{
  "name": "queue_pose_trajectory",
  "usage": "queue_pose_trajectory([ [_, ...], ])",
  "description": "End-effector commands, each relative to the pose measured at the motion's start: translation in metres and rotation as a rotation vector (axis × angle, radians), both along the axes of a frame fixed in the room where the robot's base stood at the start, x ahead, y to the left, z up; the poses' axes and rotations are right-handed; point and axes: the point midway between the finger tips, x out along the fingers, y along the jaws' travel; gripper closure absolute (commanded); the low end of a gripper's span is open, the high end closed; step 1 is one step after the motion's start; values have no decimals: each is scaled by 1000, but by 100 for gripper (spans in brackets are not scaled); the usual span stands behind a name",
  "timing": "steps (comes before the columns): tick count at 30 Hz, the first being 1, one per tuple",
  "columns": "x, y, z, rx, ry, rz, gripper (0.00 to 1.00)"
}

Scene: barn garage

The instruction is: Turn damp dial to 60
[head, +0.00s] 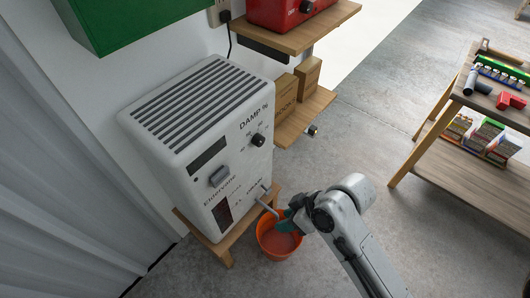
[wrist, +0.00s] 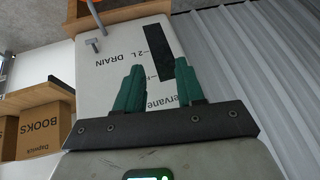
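A white dehumidifier (head: 190,165) stands on a low wooden stand at the left in the head view. Its black damp dial (head: 258,140) is at the upper right of the front, under the "DAMP %" lettering. The dial's setting is too small to read. My gripper (head: 285,222) is below the dial, near the lower front of the machine, above an orange bucket. In the wrist view my gripper (wrist: 160,85) has its two green fingers apart with nothing between them, facing the "DRAIN" panel (wrist: 120,65). The dial is not visible in the wrist view.
A metal drain spout (head: 265,199) sticks out over the orange bucket (head: 278,240). Wooden shelves with boxes (head: 309,76) and a red device (head: 290,12) stand behind at the right. A workbench with tools (head: 480,130) is far right. The floor between is clear.

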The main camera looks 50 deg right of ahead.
Motion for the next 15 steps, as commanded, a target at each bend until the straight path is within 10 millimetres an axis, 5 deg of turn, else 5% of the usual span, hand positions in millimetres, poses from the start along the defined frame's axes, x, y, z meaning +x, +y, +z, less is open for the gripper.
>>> queue_pose_trajectory([
  [1,14,-7,-18,30,-110,-1,57],
  [7,62,-45,-4,61,-598,-43,38],
  [15,72,-109,33,-41,-1007,-203,36],
])
